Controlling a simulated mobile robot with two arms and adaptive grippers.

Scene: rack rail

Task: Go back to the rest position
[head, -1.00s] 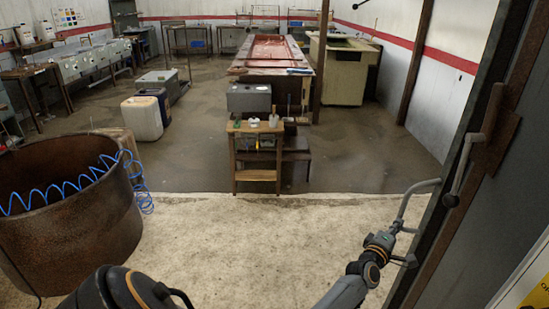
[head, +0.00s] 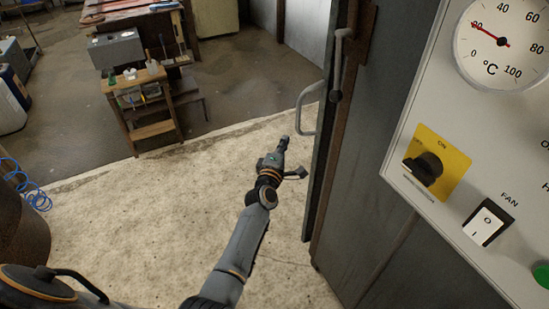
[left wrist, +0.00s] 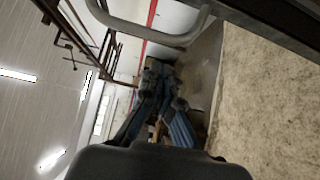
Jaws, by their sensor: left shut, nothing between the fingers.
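My left arm comes in from the bottom left in the head view. Its gripper (head: 284,143) is shut and empty, just left of the lower end of a curved grey door handle (head: 305,118). A small gap shows between them in the picture, with no grip on the handle. The handle also shows as a bent bar across the top of the left wrist view (left wrist: 150,36). My right gripper is in neither view.
A dark door (head: 355,190) stands close on the right. Beside it is a grey control panel (head: 455,100) with a temperature dial, yellow switch plate and fan switch. A wooden stand (head: 155,130) is farther back. Pale floor (head: 140,210) is clear left of the arm.

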